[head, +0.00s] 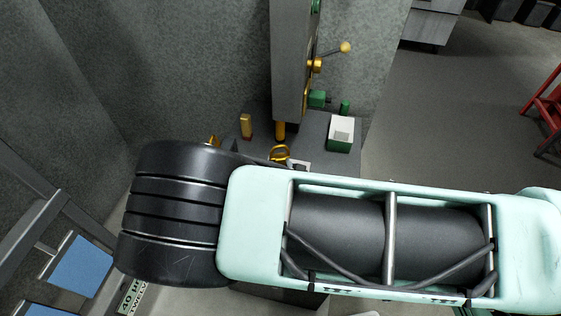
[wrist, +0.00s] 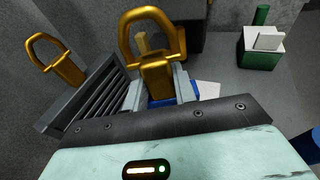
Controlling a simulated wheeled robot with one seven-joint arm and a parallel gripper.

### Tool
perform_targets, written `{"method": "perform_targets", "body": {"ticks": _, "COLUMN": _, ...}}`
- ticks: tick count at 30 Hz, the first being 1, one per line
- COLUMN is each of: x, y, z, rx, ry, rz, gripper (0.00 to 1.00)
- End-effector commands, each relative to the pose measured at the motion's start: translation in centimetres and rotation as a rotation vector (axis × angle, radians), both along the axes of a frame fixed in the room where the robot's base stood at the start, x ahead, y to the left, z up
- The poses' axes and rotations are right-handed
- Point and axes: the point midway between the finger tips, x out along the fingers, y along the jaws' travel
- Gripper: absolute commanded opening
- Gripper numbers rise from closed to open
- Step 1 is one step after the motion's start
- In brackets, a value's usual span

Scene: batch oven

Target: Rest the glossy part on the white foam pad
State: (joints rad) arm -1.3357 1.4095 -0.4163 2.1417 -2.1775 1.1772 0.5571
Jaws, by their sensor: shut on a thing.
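My gripper (wrist: 158,92) is shut on a glossy gold part (wrist: 152,72) with a rounded loop on top; the loop rises above the jaws. In the head view only the gold loop (head: 280,153) shows past my arm; my jaws are mostly hidden there. A flat white patch (wrist: 208,90), perhaps the white foam pad, lies just right of the jaws in the wrist view. It is partly covered, and I cannot tell whether the part touches it. A second gold looped part (wrist: 57,62) stands apart at the left.
A dark grey slotted rack (wrist: 88,97) is close to the left of the jaws. A green box with a white top (head: 341,133) stands at the bench's right. A gold block (head: 246,125) and a grey column (head: 292,60) with a yellow-knobbed lever stand behind.

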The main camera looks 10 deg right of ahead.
Motion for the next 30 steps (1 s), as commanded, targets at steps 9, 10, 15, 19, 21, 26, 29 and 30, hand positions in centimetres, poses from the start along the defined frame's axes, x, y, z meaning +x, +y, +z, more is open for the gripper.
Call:
{"method": "perform_targets", "body": {"ticks": 9, "x": 0.0, "y": 0.0, "z": -1.1, "rx": 0.0, "ry": -0.001, "rz": -0.001, "gripper": 0.0}}
{"method": "perform_targets", "body": {"ticks": 10, "x": 0.0, "y": 0.0, "z": -1.1, "rx": 0.0, "ry": -0.001, "rz": -0.001, "gripper": 0.0}}
{"method": "perform_targets", "body": {"ticks": 15, "x": 0.0, "y": 0.0, "z": -1.1, "rx": 0.001, "ry": -0.001, "rz": -0.001, "gripper": 0.0}}
{"method": "perform_targets", "body": {"ticks": 19, "x": 0.0, "y": 0.0, "z": -1.2, "rx": 0.001, "ry": -0.001, "rz": -0.001, "gripper": 0.0}}
{"method": "perform_targets", "body": {"ticks": 21, "x": 0.0, "y": 0.0, "z": -1.3, "rx": 0.001, "ry": -0.001, "rz": -0.001, "gripper": 0.0}}
{"method": "perform_targets", "body": {"ticks": 26, "x": 0.0, "y": 0.0, "z": -1.5, "rx": 0.001, "ry": -0.001, "rz": -0.001, "gripper": 0.0}}
{"method": "perform_targets", "body": {"ticks": 29, "x": 0.0, "y": 0.0, "z": -1.6, "rx": 0.001, "ry": -0.001, "rz": -0.001, "gripper": 0.0}}
{"method": "perform_targets", "body": {"ticks": 30, "x": 0.0, "y": 0.0, "z": -1.7, "rx": 0.001, "ry": -0.001, "rz": -0.001, "gripper": 0.0}}
